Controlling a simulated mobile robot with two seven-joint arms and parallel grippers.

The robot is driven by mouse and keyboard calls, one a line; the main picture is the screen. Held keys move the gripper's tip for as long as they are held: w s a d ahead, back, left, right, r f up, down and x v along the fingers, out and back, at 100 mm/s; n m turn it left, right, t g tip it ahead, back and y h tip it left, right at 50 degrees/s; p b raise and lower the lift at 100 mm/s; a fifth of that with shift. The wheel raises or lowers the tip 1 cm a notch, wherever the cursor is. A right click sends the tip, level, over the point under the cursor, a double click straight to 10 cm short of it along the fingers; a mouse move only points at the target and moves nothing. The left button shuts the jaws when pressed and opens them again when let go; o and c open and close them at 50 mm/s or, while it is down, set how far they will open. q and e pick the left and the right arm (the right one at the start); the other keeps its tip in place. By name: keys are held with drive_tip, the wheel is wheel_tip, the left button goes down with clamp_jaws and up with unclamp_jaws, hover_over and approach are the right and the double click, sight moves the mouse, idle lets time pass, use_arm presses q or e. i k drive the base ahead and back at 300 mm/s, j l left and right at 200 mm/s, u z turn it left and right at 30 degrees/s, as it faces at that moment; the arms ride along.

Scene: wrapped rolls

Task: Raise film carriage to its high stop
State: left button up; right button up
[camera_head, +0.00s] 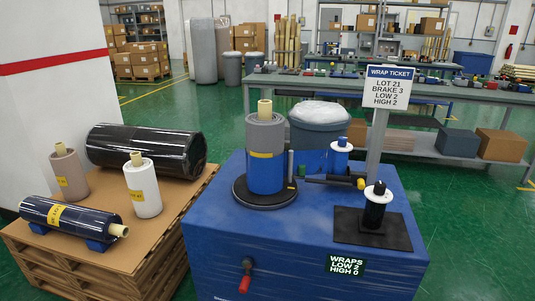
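What looks like the film carriage is a dark arm with a yellow end (335,181), low beside the grey mast (376,145). A small blue roll with a white disc (340,158) stands just behind it. A wrapped roll, grey above and blue below (265,165), stands upright on a round black turntable (265,194). The wrap ticket (389,88) reads lot 21, brake 3, low 2, high 2. The counter (345,265) reads low 2, high 0. Neither of my grippers is in view.
A blue cabinet (215,250) carries the machine, with a red-knobbed handle (246,275) on its front. A black spindle with a white disc (376,205) stands at right. A pallet (110,250) with several rolls is at left. A grey bin (318,128) stands behind.

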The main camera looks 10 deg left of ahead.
sight(359, 179)
drive_tip(key=i+l+u, duration=0.15)
drive_tip(key=l+u, duration=0.25)
drive_tip(key=l, duration=0.6)
drive_tip(key=l+u, duration=0.45)
drive_tip(key=l, duration=0.6)
